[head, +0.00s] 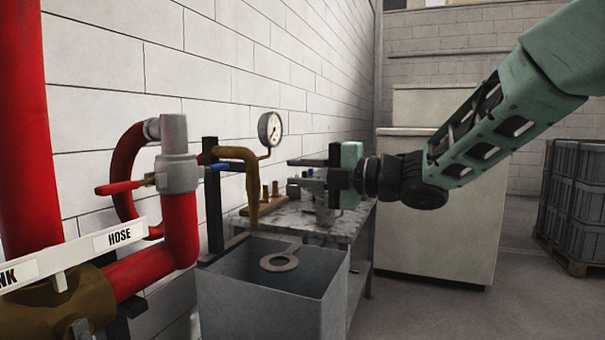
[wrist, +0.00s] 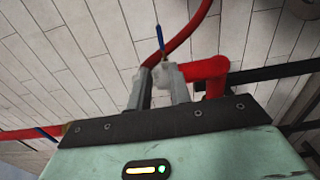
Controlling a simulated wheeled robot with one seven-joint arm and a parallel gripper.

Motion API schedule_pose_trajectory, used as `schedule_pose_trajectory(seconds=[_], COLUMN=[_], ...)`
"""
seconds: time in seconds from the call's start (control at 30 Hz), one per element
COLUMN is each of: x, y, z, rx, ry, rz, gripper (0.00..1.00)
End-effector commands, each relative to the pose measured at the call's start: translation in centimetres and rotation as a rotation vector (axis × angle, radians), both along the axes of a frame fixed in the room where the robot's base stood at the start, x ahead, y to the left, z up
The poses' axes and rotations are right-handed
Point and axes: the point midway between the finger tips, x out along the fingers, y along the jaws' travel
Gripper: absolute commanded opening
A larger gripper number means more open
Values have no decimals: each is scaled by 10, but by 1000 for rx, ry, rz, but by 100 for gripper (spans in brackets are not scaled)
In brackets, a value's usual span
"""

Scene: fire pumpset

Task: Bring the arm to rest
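My gripper (head: 290,172) hangs in mid-air in the head view, at the end of my green arm. Its fingers point left toward the wall pipes, with a gap between them and nothing held. In the wrist view, my gripper (wrist: 158,80) also shows two separate fingers. Behind them are a grey valve body with a blue handle (wrist: 159,38) and red pipe (wrist: 207,70). In the head view, the gripper appears above or in front of the worktable (head: 295,222); its exact height is unclear.
A grey open bin (head: 240,300) with a flat ring (head: 279,262) stands in front. Red pipes (head: 181,225), a brass pipe and a pressure gauge (head: 270,129) are at left. A pale cabinet (head: 437,225) stands behind the arm; grey crates (head: 578,200) are at right. Floor between them is clear.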

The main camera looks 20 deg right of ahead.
Motion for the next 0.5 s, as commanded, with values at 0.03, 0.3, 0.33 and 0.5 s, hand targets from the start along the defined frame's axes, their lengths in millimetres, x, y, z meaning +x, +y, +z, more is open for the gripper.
schedule_pose_trajectory(seconds=[0.03, 0.3, 0.33, 0.5], x=[0, 2, 3, -3], y=[0, 5, 7, 23], z=[0, -6, -10, -54], rx=[0, 19, 31, 133], ry=[0, 55, 87, 419], rz=[0, -39, -63, -282], gripper=[20, 20, 20, 20])
